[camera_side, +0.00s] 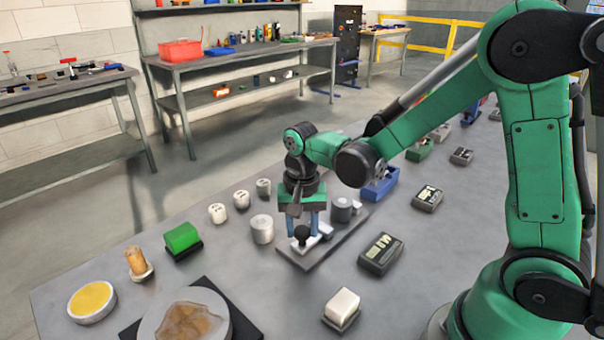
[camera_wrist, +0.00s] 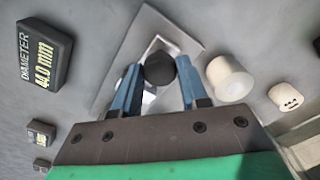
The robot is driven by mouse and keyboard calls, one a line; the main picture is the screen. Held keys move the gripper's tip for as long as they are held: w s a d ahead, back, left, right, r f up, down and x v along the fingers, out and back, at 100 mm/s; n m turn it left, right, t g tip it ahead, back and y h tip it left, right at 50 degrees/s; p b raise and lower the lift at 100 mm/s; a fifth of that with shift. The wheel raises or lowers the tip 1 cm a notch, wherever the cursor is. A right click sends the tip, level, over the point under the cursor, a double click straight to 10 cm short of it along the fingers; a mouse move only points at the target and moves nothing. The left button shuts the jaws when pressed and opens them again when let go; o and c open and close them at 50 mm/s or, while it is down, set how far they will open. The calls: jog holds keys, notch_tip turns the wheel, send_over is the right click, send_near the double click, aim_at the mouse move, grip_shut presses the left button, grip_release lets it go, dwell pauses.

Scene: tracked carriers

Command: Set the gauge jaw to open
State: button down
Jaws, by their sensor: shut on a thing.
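The gauge has a flat grey base plate (camera_side: 293,259) with a pale sliding jaw piece (camera_side: 306,245) and a dark grey cylinder (camera_side: 341,209) at its far end. A round black knob (camera_side: 302,233) stands on the pale piece. My gripper (camera_side: 305,232) points down over the plate, its blue fingers shut on the knob. In the wrist view the black knob (camera_wrist: 159,68) sits between the two fingertips, over the base plate (camera_wrist: 178,31). The gripper body hides much of the jaw there.
A pale cylinder (camera_side: 262,229) stands just left of the plate. A dark readout box (camera_side: 381,254) lies to the right; in the wrist view the readout (camera_wrist: 45,55) reads "DIAMETER 44.0 mm". A white block (camera_side: 342,304) on a dark base is nearer the front.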

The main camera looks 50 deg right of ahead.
aim_at(301, 231)
jog(key=shift+c, duration=2.3)
grip_release()
jog(key=shift+a, duration=0.2)
jog(key=shift+r, duration=0.1)
jog(key=shift+r, duration=2.7)
jog(key=shift+s+r+n+t, duration=0.2)
jog(key=shift+r+n+t, duration=0.1)
jog(key=s+r+n+t, duration=0.1)
jog(key=n+t, duration=0.1)
jog(key=s+r+n+t, duration=0.1)
jog(key=s+n+t, duration=0.1)
jog(key=n, duration=0.1)
jog(key=s+r+n+t, duration=0.1)
jog(key=s+n+t, duration=0.1)
jog(key=n, duration=0.1)
jog(key=shift+d+r+t, duration=0.15)
jog(key=shift+r+t, duration=0.05)
jog(key=shift+t, duration=0.1)
